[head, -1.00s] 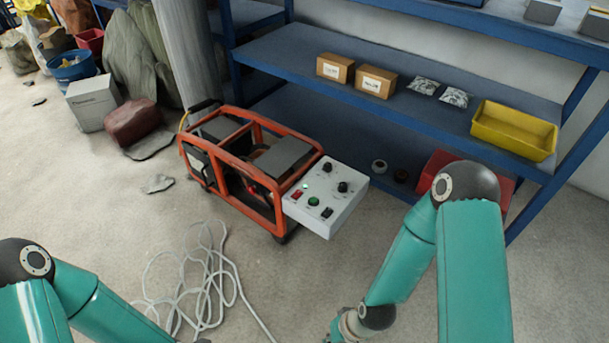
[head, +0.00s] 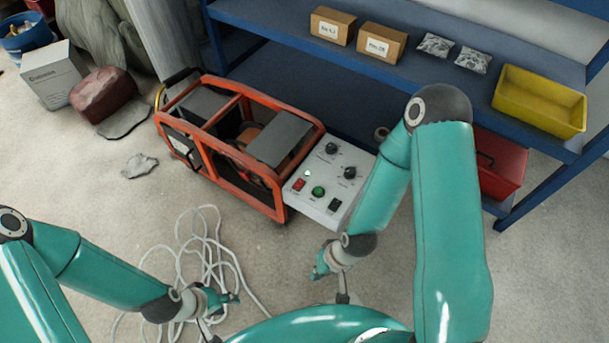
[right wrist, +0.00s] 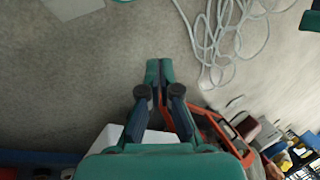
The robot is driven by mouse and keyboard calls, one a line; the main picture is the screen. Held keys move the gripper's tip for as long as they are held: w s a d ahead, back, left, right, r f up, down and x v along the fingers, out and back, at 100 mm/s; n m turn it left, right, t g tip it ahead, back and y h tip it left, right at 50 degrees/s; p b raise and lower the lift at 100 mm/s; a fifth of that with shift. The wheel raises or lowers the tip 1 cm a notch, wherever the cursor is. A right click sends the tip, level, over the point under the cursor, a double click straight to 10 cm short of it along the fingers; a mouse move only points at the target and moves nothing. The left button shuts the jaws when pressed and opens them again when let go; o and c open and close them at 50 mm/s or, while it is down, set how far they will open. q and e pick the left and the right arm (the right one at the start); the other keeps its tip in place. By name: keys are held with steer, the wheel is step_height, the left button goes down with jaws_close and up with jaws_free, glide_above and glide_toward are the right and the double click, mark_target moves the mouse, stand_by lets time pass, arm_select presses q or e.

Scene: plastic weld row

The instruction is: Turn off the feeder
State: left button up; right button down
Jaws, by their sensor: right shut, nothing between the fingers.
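The feeder is an orange-framed machine (head: 240,100) on the floor, with a white control box (head: 330,180) at its right end. The box face has a red switch (head: 299,185), a green button (head: 318,192), a black switch (head: 335,205), two black knobs (head: 349,173) and a small pale-green lamp (head: 307,173). My right gripper (head: 318,270) is shut and empty, in front of the box and apart from it. Its closed fingers (right wrist: 158,68) show in the right wrist view. My left gripper (head: 230,298) is low over the cable; its finger opening is unclear.
A loose white cable (head: 215,245) lies on the floor in front of the feeder. A blue shelf (head: 290,60) behind holds boxes, packets and a yellow bin (head: 540,100). A red case (head: 500,165) sits low at right.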

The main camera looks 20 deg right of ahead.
steer(key=w+d+r+n+t+b, duration=0.1)
steer(key=w+d+r+n+t, duration=0.2)
steer(key=w+r, duration=0.4)
steer(key=w+d+r+n+t, duration=0.4)
steer(key=w+r+n, duration=0.3)
steer(key=w, duration=0.5)
steer(key=shift+d+r+y+b, duration=0.35)
steer(key=shift+d+r, duration=0.2)
steer(key=shift+d, duration=0.15)
steer(key=shift+w, duration=0.15)
steer(key=b, duration=0.4)
glide_above(298, 179)
steer(key=s, duration=0.3)
steer(key=f, duration=0.7)
steer(key=shift+w+d+f, duration=0.25)
steer(key=shift+d+f, duration=0.05)
steer(key=shift+d, duration=0.05)
steer(key=shift+d+f+b, duration=0.2)
steer(key=shift+f+b, duration=0.45)
steer(key=shift+f, duration=0.55)
steer(key=shift+w+d+f, duration=0.1)
steer(key=shift+f, duration=0.45)
